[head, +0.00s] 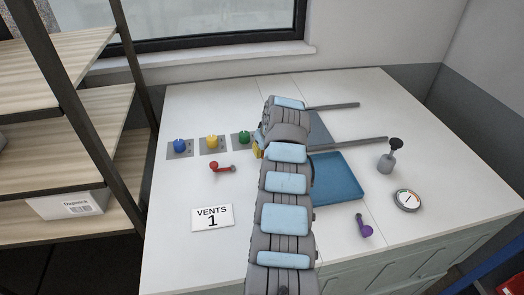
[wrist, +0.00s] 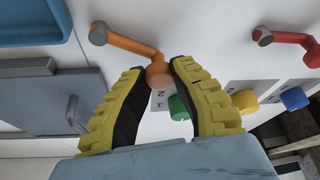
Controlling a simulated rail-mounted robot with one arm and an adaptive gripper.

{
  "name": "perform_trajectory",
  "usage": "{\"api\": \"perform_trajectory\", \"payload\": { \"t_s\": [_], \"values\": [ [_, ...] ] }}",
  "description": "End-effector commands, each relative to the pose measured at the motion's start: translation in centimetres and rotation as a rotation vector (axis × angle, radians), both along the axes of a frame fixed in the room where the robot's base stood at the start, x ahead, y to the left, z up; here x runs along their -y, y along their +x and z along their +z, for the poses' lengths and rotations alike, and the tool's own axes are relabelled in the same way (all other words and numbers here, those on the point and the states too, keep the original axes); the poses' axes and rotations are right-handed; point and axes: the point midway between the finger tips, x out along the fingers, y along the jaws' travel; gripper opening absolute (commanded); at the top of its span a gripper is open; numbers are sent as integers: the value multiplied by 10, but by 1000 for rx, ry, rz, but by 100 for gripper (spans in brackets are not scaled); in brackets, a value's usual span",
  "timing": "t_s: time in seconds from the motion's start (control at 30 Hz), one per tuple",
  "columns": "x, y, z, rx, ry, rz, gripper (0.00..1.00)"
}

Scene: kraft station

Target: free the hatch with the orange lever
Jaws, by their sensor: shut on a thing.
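The orange lever (wrist: 130,44) shows in the wrist view, its dark round pivot at the upper left and its rounded knob end between my fingertips. My gripper (wrist: 158,76) has yellow ridged fingers and is shut on that knob end. The grey hatch (wrist: 40,103) lies to the left of the lever in the wrist view, flat in the worktop, with a thin bent handle (wrist: 72,112). In the head view my arm covers the lever and part of the hatch (head: 319,129); my gripper (head: 258,150) is mostly hidden there too.
Blue (head: 180,146), yellow (head: 212,142) and green (head: 243,138) knobs stand left of my arm, with a red lever (head: 222,168) and "VENTS 1" card (head: 212,217) nearer. Right are a blue tray (head: 340,180), purple lever (head: 364,226) and gauge (head: 407,200).

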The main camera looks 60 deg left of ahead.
Motion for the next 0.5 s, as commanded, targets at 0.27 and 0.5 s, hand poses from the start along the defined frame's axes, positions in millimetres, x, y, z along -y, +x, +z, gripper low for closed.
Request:
{"api": "perform_trajectory", "payload": {
  "t_s": [0.27,0.5],
  "values": [
    [12,2,-3,-4,-3,91,0],
    [15,3,-2,-5,-2,113,0]
  ]
}}
